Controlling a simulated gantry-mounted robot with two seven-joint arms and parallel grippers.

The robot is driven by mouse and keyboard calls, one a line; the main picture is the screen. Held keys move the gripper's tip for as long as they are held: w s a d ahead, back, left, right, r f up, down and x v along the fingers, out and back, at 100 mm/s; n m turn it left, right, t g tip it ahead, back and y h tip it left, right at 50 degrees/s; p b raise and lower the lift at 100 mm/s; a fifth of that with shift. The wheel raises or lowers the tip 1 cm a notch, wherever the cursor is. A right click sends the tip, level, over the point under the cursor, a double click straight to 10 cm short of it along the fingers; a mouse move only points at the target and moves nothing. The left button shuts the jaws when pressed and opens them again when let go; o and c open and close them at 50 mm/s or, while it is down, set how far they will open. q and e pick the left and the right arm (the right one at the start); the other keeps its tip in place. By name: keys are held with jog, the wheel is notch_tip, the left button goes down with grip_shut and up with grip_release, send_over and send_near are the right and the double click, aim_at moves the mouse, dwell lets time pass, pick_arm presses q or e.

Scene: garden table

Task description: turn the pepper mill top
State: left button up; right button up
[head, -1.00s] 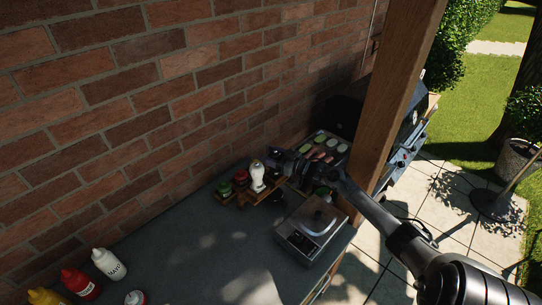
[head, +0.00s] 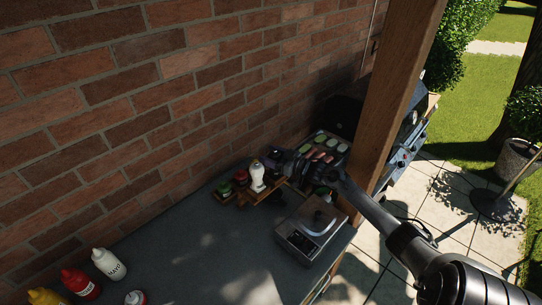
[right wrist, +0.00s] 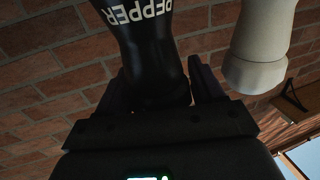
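The pepper mill (right wrist: 150,50) is black with white PEPPER lettering, which appears upside down in the right wrist view. Its top end lies between the two fingers of my right gripper (right wrist: 155,92). The fingers lie close along both sides of it; dark on dark, I cannot tell whether they press on it. In the head view my right gripper (head: 292,168) is over the back of the counter, beside the white mill (head: 257,177), and the black mill is not clearly distinguishable there. The white mill also shows in the right wrist view (right wrist: 258,50). My left gripper is out of view.
Red and green lidded jars (head: 240,176) stand on a wooden rack left of the white mill. A kitchen scale (head: 308,232) is in front of my right gripper. A tray of food (head: 325,150) lies behind, near a wooden post (head: 395,90). Sauce bottles (head: 108,264) stand front left.

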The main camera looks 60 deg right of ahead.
jog(key=shift+s, duration=0.15)
jog(key=shift+s, duration=0.25)
jog(key=s, duration=1)
jog(key=shift+d, duration=0.25)
jog(key=shift+o, duration=0.5)
